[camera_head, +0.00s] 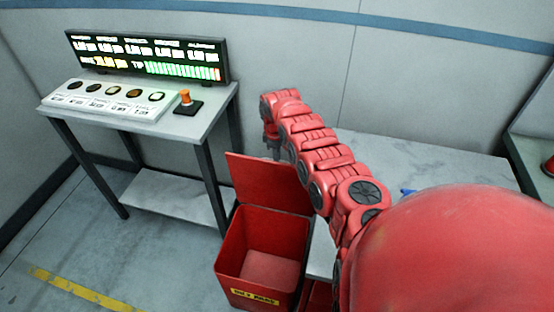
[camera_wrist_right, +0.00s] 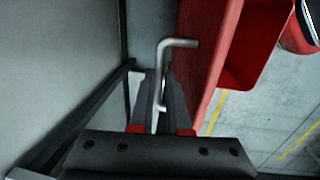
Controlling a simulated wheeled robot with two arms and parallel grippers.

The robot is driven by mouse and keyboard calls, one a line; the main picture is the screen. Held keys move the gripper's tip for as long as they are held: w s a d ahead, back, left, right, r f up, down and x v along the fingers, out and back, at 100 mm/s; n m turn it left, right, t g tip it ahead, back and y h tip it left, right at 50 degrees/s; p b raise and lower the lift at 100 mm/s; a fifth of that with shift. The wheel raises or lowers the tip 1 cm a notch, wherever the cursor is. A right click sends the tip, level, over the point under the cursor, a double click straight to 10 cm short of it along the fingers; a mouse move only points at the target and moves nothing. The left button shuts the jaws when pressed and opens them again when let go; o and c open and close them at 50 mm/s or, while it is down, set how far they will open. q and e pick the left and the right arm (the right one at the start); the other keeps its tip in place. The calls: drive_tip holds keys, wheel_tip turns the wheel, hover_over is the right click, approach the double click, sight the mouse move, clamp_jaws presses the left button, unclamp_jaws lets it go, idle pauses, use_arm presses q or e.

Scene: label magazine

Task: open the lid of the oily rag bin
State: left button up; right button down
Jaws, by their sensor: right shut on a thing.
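The red oily rag bin (camera_head: 234,250) stands on the floor at lower middle in the head view, with a yellow label on its front. Its lid (camera_head: 262,182) stands raised at the back, and the empty-looking inside shows. My right gripper (camera_head: 272,143) is at the lid's far upper side, partly hidden by my arm. In the right wrist view, the gripper (camera_wrist_right: 160,88) is shut on the lid's bent metal handle (camera_wrist_right: 180,43). The lid (camera_wrist_right: 202,50) is right beside the fingers, and the bin's opening shows beyond it. My left gripper is not in view.
A grey table (camera_head: 180,124) with a lit display (camera_head: 150,58), a button panel (camera_head: 108,102) and an orange-topped switch (camera_head: 186,100) stands left of the bin. A pale bench (camera_head: 430,160) is behind my arm. Open floor with a yellow stripe (camera_head: 80,289) lies at lower left.

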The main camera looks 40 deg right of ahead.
drive_tip(key=c, duration=0.9)
unclamp_jaws()
drive_tip(key=shift+r, duration=0.15)
drive_tip(key=shift+r, duration=0.4)
drive_tip(key=r+b, duration=0.1)
drive_tip(key=r, duration=0.4)
drive_tip(key=s+a+r, duration=0.1)
drive_tip(key=r, duration=0.4)
drive_tip(key=r+b, duration=0.1)
drive_tip(key=r, duration=0.5)
drive_tip(key=shift+s+a+r+b, duration=0.1)
drive_tip(key=shift+s+a+b, duration=0.1)
drive_tip(key=shift+a+b, duration=0.1)
